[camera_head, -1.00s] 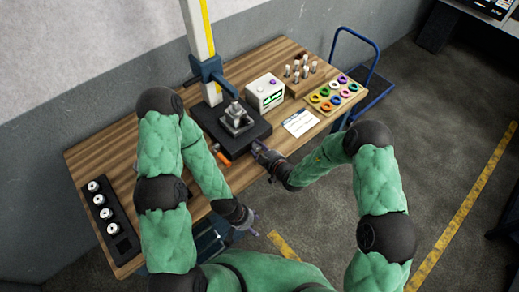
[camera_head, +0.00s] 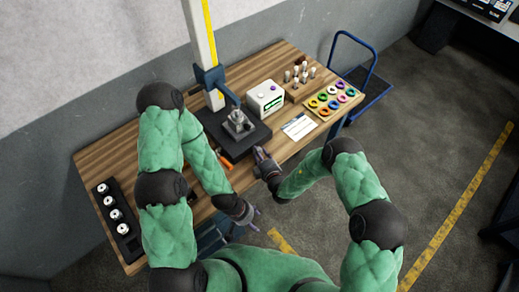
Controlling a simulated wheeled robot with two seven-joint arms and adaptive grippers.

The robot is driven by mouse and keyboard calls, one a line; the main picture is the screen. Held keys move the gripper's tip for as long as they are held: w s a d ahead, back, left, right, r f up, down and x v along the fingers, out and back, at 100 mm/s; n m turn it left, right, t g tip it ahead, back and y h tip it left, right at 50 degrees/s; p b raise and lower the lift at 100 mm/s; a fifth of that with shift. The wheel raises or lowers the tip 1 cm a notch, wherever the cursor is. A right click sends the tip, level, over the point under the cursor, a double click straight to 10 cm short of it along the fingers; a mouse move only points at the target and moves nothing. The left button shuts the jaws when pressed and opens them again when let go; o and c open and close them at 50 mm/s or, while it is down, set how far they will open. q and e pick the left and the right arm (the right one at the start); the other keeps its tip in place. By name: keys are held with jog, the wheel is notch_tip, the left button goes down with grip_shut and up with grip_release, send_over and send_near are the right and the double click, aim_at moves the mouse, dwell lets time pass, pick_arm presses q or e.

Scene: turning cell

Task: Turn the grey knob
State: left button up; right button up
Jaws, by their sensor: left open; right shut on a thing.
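The black base plate (camera_head: 214,127) of the measuring stand sits at the middle of the table and carries a grey metal fixture (camera_head: 238,122). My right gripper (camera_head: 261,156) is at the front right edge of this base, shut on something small. Its fingers cover what they hold; from its place at the base it appears to be the grey knob, which I cannot see clearly. My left gripper (camera_head: 252,221) is open and empty, low in front of the table edge, apart from everything.
A white box with a green display (camera_head: 265,98) stands right of the base. A white card (camera_head: 299,126), a tray of coloured rings (camera_head: 330,99) and a block with pins (camera_head: 300,80) are further right. A black rack with white round parts (camera_head: 118,222) lies at left. An orange-handled item (camera_head: 225,160) lies before the base.

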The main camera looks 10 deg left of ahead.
jog(key=shift+s+f+n+p, duration=0.3)
jog(key=shift+s+f+p, duration=0.05)
jog(key=shift+f+p, duration=0.2)
jog(key=shift+d, duration=0.1)
jog(key=o, duration=1.1)
jog(key=shift+w+r+h, duration=0.15)
jog(key=shift+r+h, duration=0.05)
jog(key=shift+h, duration=0.1)
jog(key=shift+s+d+r+t, duration=0.15)
jog(key=shift+s+d+t, duration=0.1)
jog(key=shift+s+t, duration=0.05)
jog(key=v, duration=0.7)
